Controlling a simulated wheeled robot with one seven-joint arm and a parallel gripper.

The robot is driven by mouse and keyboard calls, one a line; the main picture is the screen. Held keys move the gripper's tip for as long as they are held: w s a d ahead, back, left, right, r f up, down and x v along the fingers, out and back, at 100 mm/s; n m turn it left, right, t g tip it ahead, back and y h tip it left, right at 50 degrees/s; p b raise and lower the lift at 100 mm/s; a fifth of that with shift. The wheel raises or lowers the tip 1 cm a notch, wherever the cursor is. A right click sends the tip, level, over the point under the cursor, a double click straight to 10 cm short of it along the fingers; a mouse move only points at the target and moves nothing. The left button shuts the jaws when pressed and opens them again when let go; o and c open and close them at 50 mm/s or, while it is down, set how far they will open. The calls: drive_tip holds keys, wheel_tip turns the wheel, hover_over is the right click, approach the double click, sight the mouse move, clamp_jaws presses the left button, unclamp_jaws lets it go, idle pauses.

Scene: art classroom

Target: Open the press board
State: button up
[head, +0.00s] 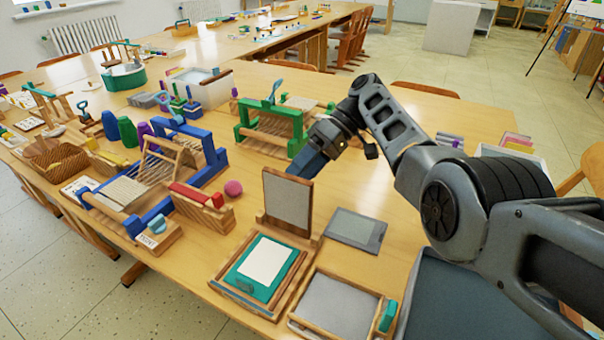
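A wooden press frame (218,285) lies near the front edge of the table, with a teal pad (238,275) and a white sheet (263,259) in it. Its grey-faced, wood-edged board (288,199) stands nearly upright at the back of the frame, raised off the pad. My gripper (299,172) is just behind and above the top edge of this board, pointing down and left. Its fingertips are small and dark, so I cannot tell whether they are open or touch the board. Nothing held shows.
A wooden tray (336,305) with a grey panel and green handle lies right of the frame. A flat grey slate (356,230) lies behind it. Blue (190,150) and green (272,128) looms stand left and behind. A pink ball (233,188) is nearby.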

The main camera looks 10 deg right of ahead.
drive_tip(key=b+v, duration=0.1)
drive_tip(key=v, duration=0.6)
drive_tip(key=shift+f+b, duration=0.15)
drive_tip(key=shift+b, duration=0.2)
drive_tip(key=shift+s+d, duration=0.1)
